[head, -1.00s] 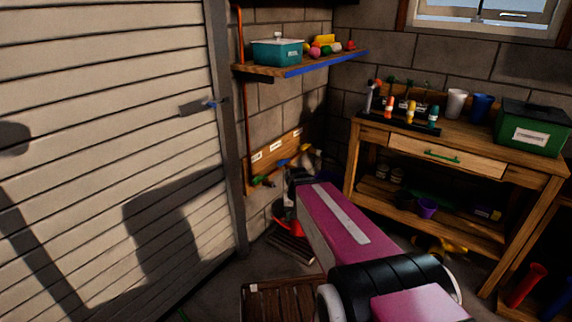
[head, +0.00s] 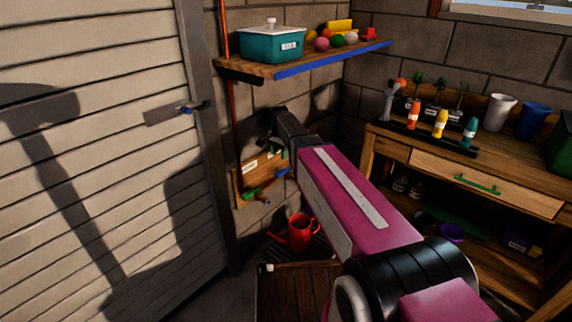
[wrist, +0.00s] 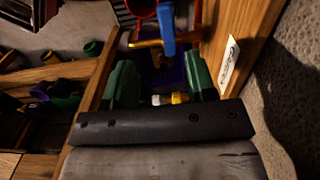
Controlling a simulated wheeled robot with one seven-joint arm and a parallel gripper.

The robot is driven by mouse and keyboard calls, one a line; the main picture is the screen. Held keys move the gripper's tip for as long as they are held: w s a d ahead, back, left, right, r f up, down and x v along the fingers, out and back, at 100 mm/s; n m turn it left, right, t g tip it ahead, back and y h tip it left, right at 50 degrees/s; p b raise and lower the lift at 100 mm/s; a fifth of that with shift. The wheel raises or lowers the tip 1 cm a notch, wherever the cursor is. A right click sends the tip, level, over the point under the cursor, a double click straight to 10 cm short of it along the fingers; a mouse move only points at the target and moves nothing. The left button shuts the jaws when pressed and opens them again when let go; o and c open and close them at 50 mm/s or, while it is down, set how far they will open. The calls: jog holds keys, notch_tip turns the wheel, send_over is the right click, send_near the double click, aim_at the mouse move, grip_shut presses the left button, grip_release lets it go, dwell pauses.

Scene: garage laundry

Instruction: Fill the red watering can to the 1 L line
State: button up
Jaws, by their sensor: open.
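The red watering can (head: 300,232) stands upright on a dark slatted grate on the floor, below the tap board (head: 240,186). Its fill line and water level cannot be made out. The wooden board carries white labels, a green-handled tap (head: 252,195) and a blue-handled tap (head: 283,173). In the wrist view a blue handle (wrist: 167,28) on a brass body lies just beyond the fingertips, with part of a red thing above it. My gripper (wrist: 158,68) is open, its green fingers apart, close to the board. In the head view my arm partly covers the board.
A wooden slatted platform (head: 290,290) lies in front of the can. A shelf (head: 240,68) with a teal box (head: 270,46) hangs above the board. A wooden workbench (head: 480,180) stands right, with bottles and cups on top. A slatted door (head: 90,140) is left.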

aim_at(280, 171)
jog(key=f, duration=0.3)
jog(key=w+f, duration=0.1)
jog(key=f, duration=0.6)
jog(key=shift+w+f, duration=0.15)
jog(key=shift+f, duration=0.1)
grip_shut()
